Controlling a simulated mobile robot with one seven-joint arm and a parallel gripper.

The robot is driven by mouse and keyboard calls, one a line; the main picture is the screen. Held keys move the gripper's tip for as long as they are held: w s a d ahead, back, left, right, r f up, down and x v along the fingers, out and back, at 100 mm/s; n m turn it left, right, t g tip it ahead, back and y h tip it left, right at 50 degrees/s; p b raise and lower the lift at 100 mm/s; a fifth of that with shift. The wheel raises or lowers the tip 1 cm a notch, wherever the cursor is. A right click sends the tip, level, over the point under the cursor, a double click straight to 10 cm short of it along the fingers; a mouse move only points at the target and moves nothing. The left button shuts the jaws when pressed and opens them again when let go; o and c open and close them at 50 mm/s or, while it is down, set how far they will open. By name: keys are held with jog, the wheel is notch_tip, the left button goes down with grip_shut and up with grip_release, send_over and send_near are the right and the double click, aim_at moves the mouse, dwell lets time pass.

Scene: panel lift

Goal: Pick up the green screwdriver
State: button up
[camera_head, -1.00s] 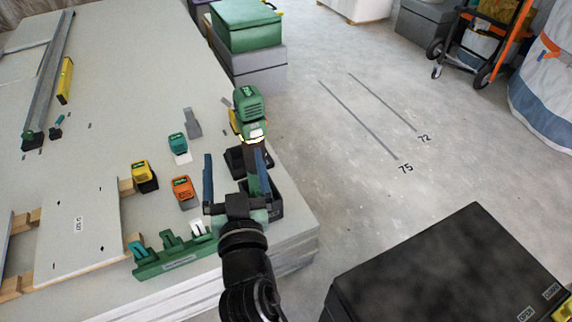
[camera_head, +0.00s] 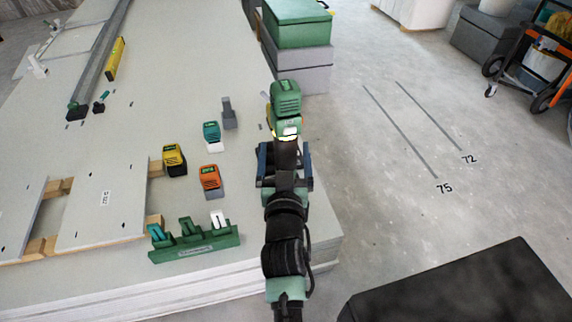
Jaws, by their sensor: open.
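The green screwdriver (camera_head: 286,98), a cordless power tool with a pale lit band and a dark lower part, stands at the right edge of the board stack. My gripper (camera_head: 284,157) is open, with one blue-lined finger on each side in the picture, just below the tool's pale band. The tool's dark lower part shows between the fingers. I cannot tell whether they touch it. My wrist and arm hide the tool's lower end and most of the dark holder around it.
The board stack (camera_head: 200,95) carries yellow, orange and teal blocks, and a green rack (camera_head: 195,243) at its front. A green case (camera_head: 297,22) on grey boxes stands behind the tool. A dark box (camera_head: 460,290) is at lower right.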

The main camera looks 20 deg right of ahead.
jog(key=shift+b+x, duration=0.75)
jog(key=shift+x, duration=1.55)
jog(key=shift+f, duration=0.1)
grip_shut()
jog(key=shift+r, duration=0.25)
